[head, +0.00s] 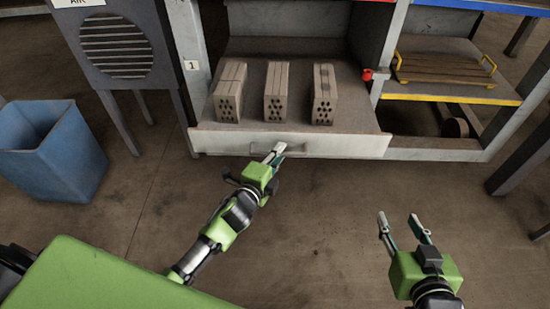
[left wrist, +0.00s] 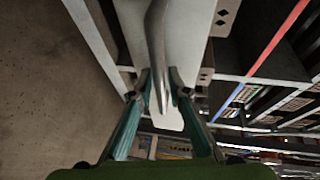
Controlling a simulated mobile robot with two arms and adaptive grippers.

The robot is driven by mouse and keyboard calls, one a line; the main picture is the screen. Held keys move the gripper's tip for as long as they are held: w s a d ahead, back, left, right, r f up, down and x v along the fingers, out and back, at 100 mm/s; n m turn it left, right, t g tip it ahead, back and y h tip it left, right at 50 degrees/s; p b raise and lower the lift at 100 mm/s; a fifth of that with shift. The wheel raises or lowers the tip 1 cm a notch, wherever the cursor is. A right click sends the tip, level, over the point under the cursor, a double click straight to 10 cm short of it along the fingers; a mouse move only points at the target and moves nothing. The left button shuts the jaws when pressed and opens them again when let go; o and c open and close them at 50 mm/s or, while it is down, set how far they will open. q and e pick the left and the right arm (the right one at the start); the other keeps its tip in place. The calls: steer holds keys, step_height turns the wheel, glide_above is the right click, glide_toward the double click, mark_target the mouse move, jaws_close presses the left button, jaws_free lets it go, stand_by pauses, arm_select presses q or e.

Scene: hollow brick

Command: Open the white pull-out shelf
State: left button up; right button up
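The white pull-out shelf (head: 345,146) is in the lower part of the grey cabinet, its front panel close to the cabinet's front frame. A thin bar handle (head: 300,150) is on the panel; it also shows in the left wrist view (left wrist: 156,38). My left gripper (head: 275,153) is at the handle, its fingers close together on either side of the bar; it also shows in the left wrist view (left wrist: 160,88). The fingers hide part of the handle. My right gripper (head: 402,222) is open and empty above the floor, to the right.
Three hollow bricks (head: 276,92) stand in a row on the shelf. A red knob (head: 367,75) is on the right post. A wooden tray (head: 445,69) with yellow handles sits in the right bay. A blue bin (head: 55,160) stands at left. The floor before the shelf is clear.

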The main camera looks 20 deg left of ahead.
arm_select(q)
steer(key=v, duration=1.2)
steer(key=shift+w, duration=0.1)
